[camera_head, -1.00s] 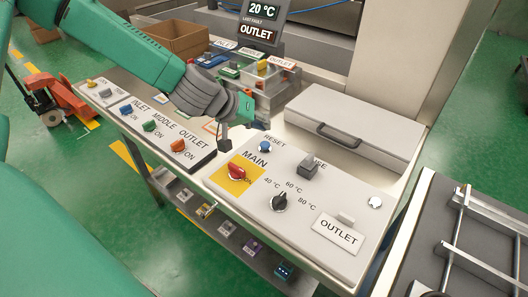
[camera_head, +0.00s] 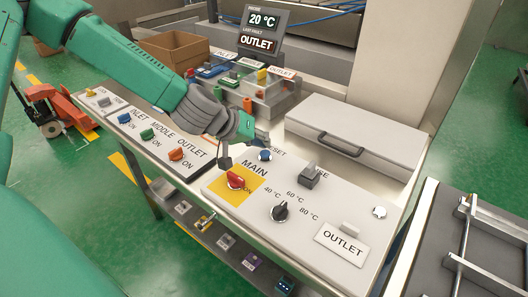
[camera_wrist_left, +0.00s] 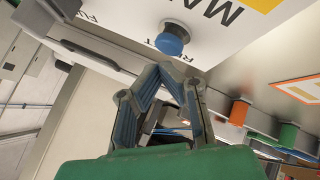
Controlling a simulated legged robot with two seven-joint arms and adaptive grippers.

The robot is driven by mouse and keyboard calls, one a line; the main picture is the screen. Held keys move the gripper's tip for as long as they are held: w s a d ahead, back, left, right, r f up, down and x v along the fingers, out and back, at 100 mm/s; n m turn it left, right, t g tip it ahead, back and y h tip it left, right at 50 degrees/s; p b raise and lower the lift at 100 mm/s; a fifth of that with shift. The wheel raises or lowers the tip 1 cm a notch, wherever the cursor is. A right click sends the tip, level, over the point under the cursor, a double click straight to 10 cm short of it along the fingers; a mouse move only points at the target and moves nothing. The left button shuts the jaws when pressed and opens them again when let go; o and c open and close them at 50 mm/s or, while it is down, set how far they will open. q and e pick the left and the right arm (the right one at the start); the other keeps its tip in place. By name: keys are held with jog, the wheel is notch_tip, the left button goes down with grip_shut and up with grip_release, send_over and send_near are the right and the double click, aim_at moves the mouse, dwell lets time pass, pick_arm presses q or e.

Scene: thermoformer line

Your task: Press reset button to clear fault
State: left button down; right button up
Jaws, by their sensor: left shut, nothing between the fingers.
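The blue reset button (camera_head: 264,155) stands on the white control panel (camera_head: 318,208), above the MAIN label; the gripper partly covers its RESET label. In the left wrist view the blue button (camera_wrist_left: 172,39) sits just beyond the fingertips, with a small gap in the picture. My left gripper (camera_head: 246,144) is shut and empty, beside and slightly left of the button; its closed fingers also show in the left wrist view (camera_wrist_left: 163,72). I cannot tell for certain whether it touches the button. My right gripper is not in view.
A red MAIN switch (camera_head: 235,180) on a yellow plate, a black temperature knob (camera_head: 280,211) and a grey switch (camera_head: 310,175) share the panel. A grey case with a handle (camera_head: 352,135) lies behind. The display (camera_head: 262,30) reads 20 °C and OUTLET.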

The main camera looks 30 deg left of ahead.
pick_arm(q)
jog(key=shift+d+r, duration=0.1)
jog(key=shift+d, duration=0.25)
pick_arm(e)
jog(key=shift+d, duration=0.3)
pick_arm(q)
jog(key=shift+a, duration=0.1)
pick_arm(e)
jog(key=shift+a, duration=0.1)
pick_arm(q)
jog(key=shift+a+f, duration=0.15)
jog(key=shift+f, duration=0.3)
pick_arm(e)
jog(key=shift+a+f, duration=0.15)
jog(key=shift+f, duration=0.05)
pick_arm(q)
jog(key=shift+f+b, duration=0.45)
jog(key=shift+b, duration=0.15)
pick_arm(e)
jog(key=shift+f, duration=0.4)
pick_arm(q)
jog(key=shift+d+r+p, duration=0.2)
jog(key=shift+r+p, duration=0.7)
jog(key=shift+r, duration=0.1)
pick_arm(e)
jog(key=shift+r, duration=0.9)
